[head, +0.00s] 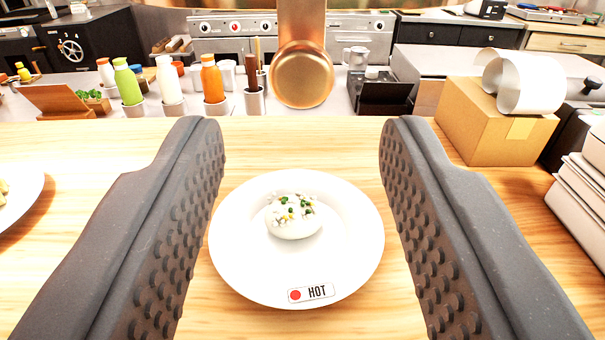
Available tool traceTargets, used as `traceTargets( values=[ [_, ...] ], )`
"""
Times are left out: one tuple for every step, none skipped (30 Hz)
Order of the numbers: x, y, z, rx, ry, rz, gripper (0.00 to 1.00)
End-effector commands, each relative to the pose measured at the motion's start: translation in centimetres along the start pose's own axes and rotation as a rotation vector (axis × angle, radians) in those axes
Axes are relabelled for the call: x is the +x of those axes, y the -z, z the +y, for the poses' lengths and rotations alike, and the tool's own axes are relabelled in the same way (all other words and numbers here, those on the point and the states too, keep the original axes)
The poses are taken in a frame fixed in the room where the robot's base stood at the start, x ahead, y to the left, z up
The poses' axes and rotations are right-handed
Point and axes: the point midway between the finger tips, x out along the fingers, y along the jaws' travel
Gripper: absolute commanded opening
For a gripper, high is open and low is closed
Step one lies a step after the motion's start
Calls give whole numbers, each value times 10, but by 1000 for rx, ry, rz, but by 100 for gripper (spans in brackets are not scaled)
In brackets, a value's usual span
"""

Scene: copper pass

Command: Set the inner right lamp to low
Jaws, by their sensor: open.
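A copper fitting (303,75) with a rounded, shiny end hangs down at the top centre of the head view. It looks like part of a lamp, but its upper part is cut off by the frame; I cannot tell which lamp it is or how it is set. No switch or dial shows on it. My gripper (302,135) is open and empty, its two dark studded fingers wide apart, left and right of the fitting in the picture. A white plate (235,265) with a white, herb-topped food lies between the fingers in the picture. It bears a "HOT" label (311,292).
The wooden counter (300,150) is clear around the plate. A cardboard box (495,120) with a paper roll (524,80) stands right. Stacked white dishes (585,200) are at the right edge, another plate (20,195) at the left. Bottles (212,80) stand behind.

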Motion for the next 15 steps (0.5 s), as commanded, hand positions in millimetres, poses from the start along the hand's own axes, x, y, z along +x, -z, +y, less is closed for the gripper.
traceTargets(
  values=[
    [-8, 0, 0, 0, 0, 1, 43],
    [-12, -1, 0, 0, 0, 0, 43],
    [-18, -1, 0, 0, 0, -1, 43],
    [-22, -1, 0, 0, 0, -1, 43],
    [-26, -1, 0, 0, -1, -1, 43],
    [-32, -1, 0, 0, -1, 0, 43],
    [-36, -1, 0, 0, 0, 0, 43],
    [-39, -1, 0, 1, 0, 0, 43],
    [-43, -2, 0, 1, 0, 1, 43],
    [-45, -3, 0, 1, -1, 2, 43],
    [-48, -4, 0, 1, -1, 2, 43],
    [-51, -4, 0, 1, -1, 2, 43],
    [-53, -3, 0, 1, -1, 1, 43],
    [-55, -3, 0, 2, -2, 1, 43],
    [-57, -4, 0, 1, -2, 0, 43]
  ],
)
